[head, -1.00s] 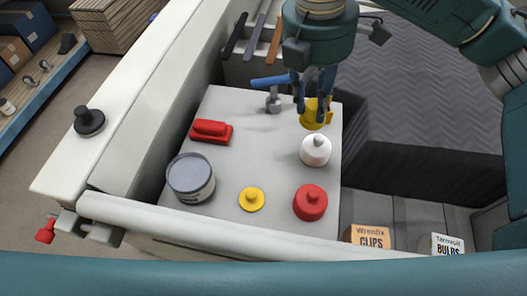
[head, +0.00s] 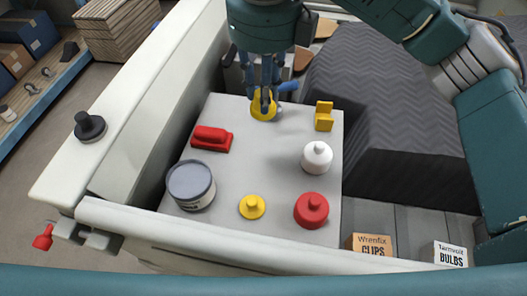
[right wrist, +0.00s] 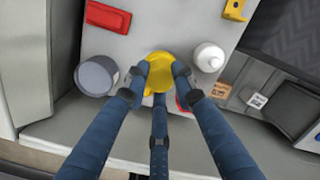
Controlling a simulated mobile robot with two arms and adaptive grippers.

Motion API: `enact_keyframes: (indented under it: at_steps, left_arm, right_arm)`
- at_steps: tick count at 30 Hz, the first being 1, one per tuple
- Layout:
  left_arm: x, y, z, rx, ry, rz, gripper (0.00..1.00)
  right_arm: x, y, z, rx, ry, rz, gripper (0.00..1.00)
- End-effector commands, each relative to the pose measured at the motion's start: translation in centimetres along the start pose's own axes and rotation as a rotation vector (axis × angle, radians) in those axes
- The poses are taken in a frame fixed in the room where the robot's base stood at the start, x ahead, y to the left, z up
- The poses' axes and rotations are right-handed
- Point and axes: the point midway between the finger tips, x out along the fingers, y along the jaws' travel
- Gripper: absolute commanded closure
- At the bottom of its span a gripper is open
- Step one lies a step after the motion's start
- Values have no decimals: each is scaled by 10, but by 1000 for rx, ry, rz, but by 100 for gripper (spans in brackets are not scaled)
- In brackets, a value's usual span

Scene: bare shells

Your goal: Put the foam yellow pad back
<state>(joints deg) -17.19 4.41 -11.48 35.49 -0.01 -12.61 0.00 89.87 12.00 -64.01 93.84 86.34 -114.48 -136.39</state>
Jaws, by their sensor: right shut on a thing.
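A round yellow pad (head: 264,107) is held in my right gripper (head: 265,94), over the back of the light grey work surface (head: 240,160). In the right wrist view the fingers close around the yellow pad (right wrist: 160,72), covering part of it. I cannot tell exactly how high it is. A second yellow disc with a knob (head: 252,207) lies at the front of the surface. A red knobbed pad (head: 311,209) is to its right and a white knobbed one (head: 317,157) stands behind that. My left gripper is not in view.
A grey can (head: 191,186) and a red block (head: 211,138) stand on the left of the surface. A yellow bracket-like piece (head: 324,116) is at back right. A clips box (head: 372,243) and bulbs box (head: 444,254) sit right of the surface. Its middle is clear.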

Motion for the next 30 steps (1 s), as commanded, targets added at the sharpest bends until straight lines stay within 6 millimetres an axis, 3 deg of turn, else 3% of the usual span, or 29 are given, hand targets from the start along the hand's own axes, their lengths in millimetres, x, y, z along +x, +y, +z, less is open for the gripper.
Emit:
enact_keyframes:
  at_steps: [12,30]
  left_arm:
    - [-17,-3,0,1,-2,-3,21]
    - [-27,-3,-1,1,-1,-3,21]
  right_arm:
    - [107,4,-10,4,5,1,96]
    - [174,7,-15,3,2,0,96]
